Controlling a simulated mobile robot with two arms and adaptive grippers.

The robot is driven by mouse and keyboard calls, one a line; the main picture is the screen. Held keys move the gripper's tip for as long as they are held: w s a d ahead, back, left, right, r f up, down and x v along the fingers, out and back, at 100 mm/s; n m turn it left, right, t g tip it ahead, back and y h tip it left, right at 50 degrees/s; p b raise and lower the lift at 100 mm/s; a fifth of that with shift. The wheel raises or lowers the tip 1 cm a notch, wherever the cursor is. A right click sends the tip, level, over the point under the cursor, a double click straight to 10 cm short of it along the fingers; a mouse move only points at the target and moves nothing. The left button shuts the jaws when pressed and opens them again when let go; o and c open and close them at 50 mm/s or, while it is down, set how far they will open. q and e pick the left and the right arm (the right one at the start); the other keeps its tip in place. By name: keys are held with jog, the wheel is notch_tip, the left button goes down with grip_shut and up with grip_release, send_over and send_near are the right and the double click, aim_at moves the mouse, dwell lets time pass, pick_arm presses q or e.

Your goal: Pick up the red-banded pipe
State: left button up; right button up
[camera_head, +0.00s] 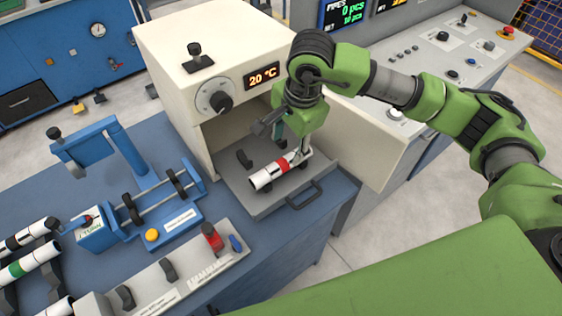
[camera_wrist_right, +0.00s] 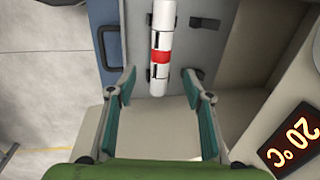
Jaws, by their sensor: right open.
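The red-banded pipe (camera_head: 265,178) is white with a red band and lies on the pulled-out grey tray (camera_head: 262,206) in front of the oven (camera_head: 232,85). It also shows at top centre in the wrist view (camera_wrist_right: 161,28). My right gripper (camera_head: 291,150) is over the tray at the pipe's far end, its fingers pointing down. In the wrist view its two fingers (camera_wrist_right: 158,76) stand apart, open and empty, with the pipe's near end showing between them. I cannot tell how far the fingertips are above the pipe. My left gripper is out of view.
Dark holders (camera_head: 243,158) stand on the tray, which has a handle (camera_head: 304,194) at its front. The cream oven body rises close behind my right gripper. A blue fixture (camera_head: 150,210) and a grey rack (camera_head: 187,268) stand left. A green-banded pipe (camera_head: 30,264) lies at far left.

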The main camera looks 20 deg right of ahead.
aim_at(282, 163)
jog(key=f, duration=0.2)
jog(key=w+f, duration=0.1)
jog(key=f, duration=0.1)
jog(key=shift+a+f+p, duration=0.2)
jog(key=shift+f+p, duration=0.1)
jog(key=shift+p, duration=0.1)
jog(key=f+p, duration=0.1)
jog(key=f, duration=0.2)
jog(key=f+p, duration=0.1)
jog(key=shift+w+a+f+p, duration=0.25)
jog(key=shift+w+f+p, duration=0.05)
jog(key=shift+w+f, duration=0.1)
jog(key=shift+f, duration=0.25)
jog(key=c, duration=1.2)
